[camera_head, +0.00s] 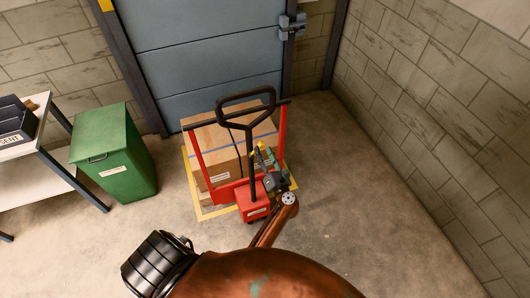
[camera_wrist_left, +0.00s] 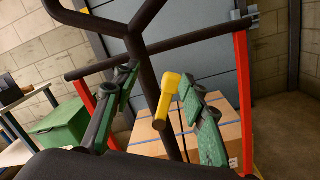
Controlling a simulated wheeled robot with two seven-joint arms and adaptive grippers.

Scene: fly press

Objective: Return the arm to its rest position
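My left arm (camera_head: 268,230) reaches out from the bottom of the head view towards a red pallet truck (camera_head: 254,209). My left gripper (camera_head: 265,154) is at its far end, close to the truck's black handle (camera_head: 248,94). In the left wrist view the green and black fingers of the left gripper (camera_wrist_left: 157,80) are spread apart. A yellow lever (camera_wrist_left: 166,97) shows between them, with its lower end in front of the black shaft. I see no finger closed on it; I cannot tell how far it is from them. My right gripper is in neither view.
A large cardboard box (camera_head: 222,150) stands on the truck inside a yellow floor marking (camera_head: 207,215). A green bin (camera_head: 118,160) and a white shelf (camera_head: 40,185) are on the left. A blue door (camera_head: 200,45) is behind. Bare floor (camera_head: 370,220) lies to the right.

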